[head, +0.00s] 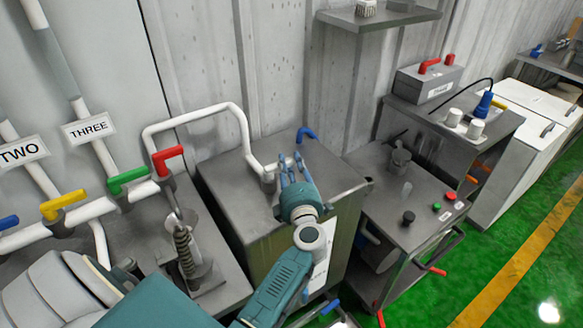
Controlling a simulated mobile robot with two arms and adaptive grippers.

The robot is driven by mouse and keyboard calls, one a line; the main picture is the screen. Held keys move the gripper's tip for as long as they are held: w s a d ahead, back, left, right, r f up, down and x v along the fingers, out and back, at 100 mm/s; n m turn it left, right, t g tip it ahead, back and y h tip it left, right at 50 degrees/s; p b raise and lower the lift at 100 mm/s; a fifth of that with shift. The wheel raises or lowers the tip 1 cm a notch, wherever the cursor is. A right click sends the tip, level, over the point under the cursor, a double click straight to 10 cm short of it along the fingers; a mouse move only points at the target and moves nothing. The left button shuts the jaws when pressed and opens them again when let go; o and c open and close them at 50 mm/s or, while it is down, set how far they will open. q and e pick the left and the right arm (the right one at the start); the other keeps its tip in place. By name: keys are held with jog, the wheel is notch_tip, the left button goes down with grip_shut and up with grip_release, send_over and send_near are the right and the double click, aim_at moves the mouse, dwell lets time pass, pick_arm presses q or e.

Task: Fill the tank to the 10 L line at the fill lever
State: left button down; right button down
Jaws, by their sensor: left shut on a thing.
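The tank appears to be the grey metal box (235,190) in the middle, with a white pipe (205,110) running into its top. A blue lever (307,133) stands at the back of its top. A white panel (324,245) is on the tank's front, partly behind my arm. I cannot read a level or a 10 L line. My right gripper is not in view.
Red (167,159), green (127,179) and yellow (62,203) levers sit on pipes at the left. A spring device (184,250) stands beside the tank. A grey cart (425,210) with buttons stands close on the right. Green floor (475,270) is open at the lower right.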

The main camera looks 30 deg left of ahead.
pick_arm(q)
jog(key=shift+a, duration=0.15)
jog(key=c, duration=1.4)
grip_release()
